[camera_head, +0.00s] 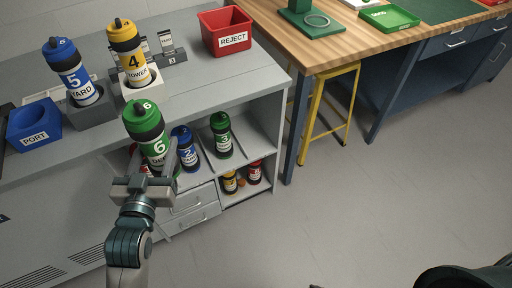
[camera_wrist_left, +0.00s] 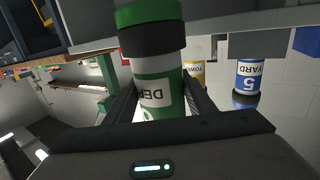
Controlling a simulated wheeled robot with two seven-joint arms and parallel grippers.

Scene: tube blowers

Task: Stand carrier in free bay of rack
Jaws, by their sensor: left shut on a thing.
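My left gripper (camera_head: 150,175) is shut on a green carrier (camera_head: 147,125) with a black band, marked 6, and holds it near upright in front of the rack. The green carrier also fills the middle of the left wrist view (camera_wrist_left: 157,95), between the fingers. The rack (camera_head: 245,157) is the open shelving under the grey bench top. On its upper level stand a blue carrier (camera_head: 184,147) marked 2 and a green carrier (camera_head: 221,135) marked 3. A yellow carrier (camera_head: 230,183) and a red carrier (camera_head: 254,173) stand below. The held carrier and gripper hide the rack's left part.
On the bench top stand a blue carrier (camera_head: 72,72) marked 5, a yellow carrier (camera_head: 127,53) marked 4, a blue PORT bin (camera_head: 34,125) and a red REJECT bin (camera_head: 225,30). A wooden workbench (camera_head: 349,50) and yellow stool (camera_head: 320,112) stand right. Floor beyond the rack is clear.

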